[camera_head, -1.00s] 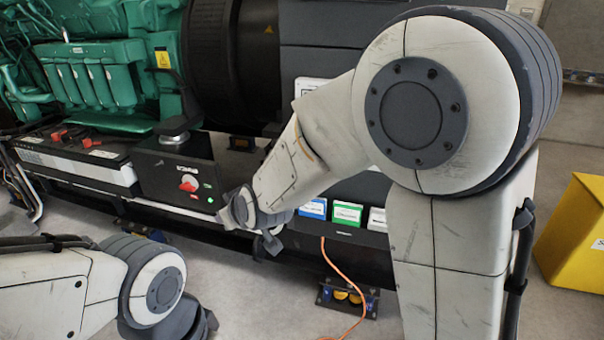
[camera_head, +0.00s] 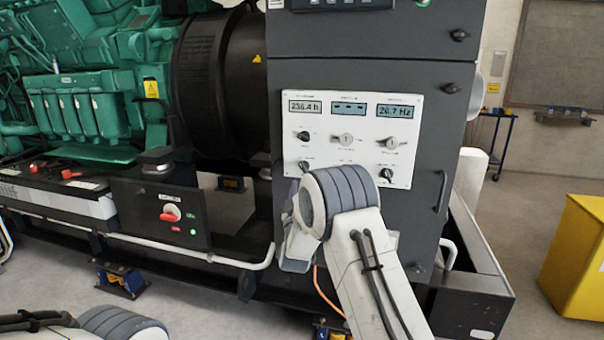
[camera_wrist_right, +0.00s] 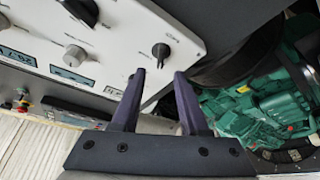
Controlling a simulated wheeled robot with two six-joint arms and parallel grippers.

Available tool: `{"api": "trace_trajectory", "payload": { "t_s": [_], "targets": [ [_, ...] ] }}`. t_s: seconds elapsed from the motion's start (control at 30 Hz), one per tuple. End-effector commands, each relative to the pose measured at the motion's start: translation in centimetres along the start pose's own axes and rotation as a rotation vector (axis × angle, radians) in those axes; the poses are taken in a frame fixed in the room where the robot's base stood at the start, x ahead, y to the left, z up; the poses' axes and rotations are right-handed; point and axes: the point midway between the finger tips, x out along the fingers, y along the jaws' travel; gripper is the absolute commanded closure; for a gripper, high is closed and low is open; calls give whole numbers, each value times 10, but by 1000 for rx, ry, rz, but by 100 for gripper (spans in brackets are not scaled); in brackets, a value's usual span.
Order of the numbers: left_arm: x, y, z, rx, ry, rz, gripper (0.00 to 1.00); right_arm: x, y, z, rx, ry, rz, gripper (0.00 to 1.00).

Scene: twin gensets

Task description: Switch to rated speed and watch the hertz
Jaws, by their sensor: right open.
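A white control panel (camera_head: 372,158) on the dark cabinet carries displays and several knobs. The right display (camera_head: 393,112) appears to read 26.7 Hz; the left one (camera_head: 305,106) appears to read 236.4 h. In the right wrist view my right gripper (camera_wrist_right: 159,74) is open and empty. A black knob (camera_wrist_right: 160,52), apparently the panel's lower-left one, lies just beyond and between its fingertips; I cannot tell whether they touch. My left arm shows at bottom left, its gripper outside the frame.
A black box with a red switch (camera_head: 170,213) and a green light stands left of the panel. The green engine (camera_head: 80,90) is behind it. A yellow bin (camera_head: 575,255) stands at right. An orange cable hangs below my right arm.

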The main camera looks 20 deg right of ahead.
Motion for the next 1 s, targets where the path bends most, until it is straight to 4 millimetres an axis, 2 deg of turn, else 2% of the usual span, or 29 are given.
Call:
{"api": "trace_trajectory", "payload": {
  "t_s": [0.1, 0.3, 0.5, 0.73, 0.77, 0.8, 0.87, 1.0],
  "targets": [
    [-4, 0, 0, 0, 0, 0, 50, 23, 1, -1, 1, 2, 1, 56],
    [-7, 0, 0, 0, 0, 0, 50, 49, 0, -1, 1, 0, -1, 56],
    [-8, 1, 0, 0, 0, 0, 50, 58, -1, 0, 1, -1, -3, 56],
    [-8, 1, 0, 0, 0, 0, 50, 58, -1, 0, 1, -1, -3, 56],
    [-8, 0, 0, 0, 0, 0, 50, 58, -1, 0, 1, -1, -3, 64],
    [-8, 1, 0, 0, 0, 0, 50, 58, -1, 0, 1, 0, -3, 79],
    [-8, 0, 0, 0, 0, 0, 50, 58, -1, 0, 1, 0, -3, 100],
    [-8, 0, 0, 0, 0, 0, 50, 58, -1, 0, 1, 0, -3, 100]
  ]
}}
